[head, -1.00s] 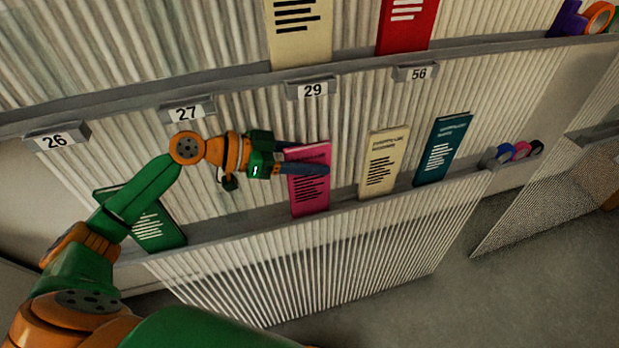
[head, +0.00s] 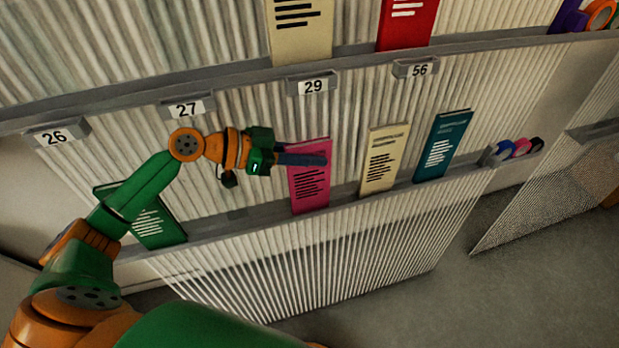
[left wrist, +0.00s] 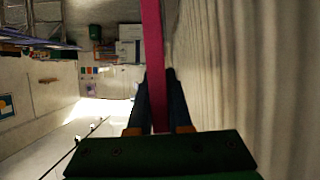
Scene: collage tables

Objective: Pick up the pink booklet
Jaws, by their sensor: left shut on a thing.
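My left gripper (head: 318,159) reaches in from the left and is shut on the booklet's upper part. In the left wrist view the booklet (left wrist: 153,50) shows edge-on as a pink strip between the two dark fingers (left wrist: 157,105). The fingers hide part of its cover in the head view. My right gripper is not in view.
On the same ledge (head: 240,226) stand a green booklet (head: 160,228) at left, and a cream booklet (head: 383,160) and a teal booklet (head: 441,147) at right. Ribbed panel lies close behind. Cream (head: 300,30) and red (head: 407,25) booklets stand on the ledge above.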

